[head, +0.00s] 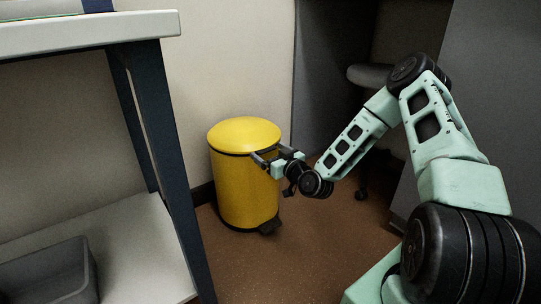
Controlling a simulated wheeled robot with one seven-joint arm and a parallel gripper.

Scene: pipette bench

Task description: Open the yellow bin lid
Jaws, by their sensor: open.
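The yellow bin (243,190) is a round pedal bin standing upright on the brown floor near the wall. Its domed yellow lid (245,133) is down on the body, with a dark rim under it. A dark pedal (270,225) sticks out at the base on the right. My gripper (262,158) is open and empty at the right side of the bin, at the height of the lid's rim. Its fingers point left and overlap the bin's edge in the picture. I cannot tell whether they touch the rim.
A bench (80,32) with dark blue legs stands on the left. Its lower shelf (130,235) holds a grey tub (50,270). A dark stool (370,75) stands behind my arm, beside a grey cabinet (480,90).

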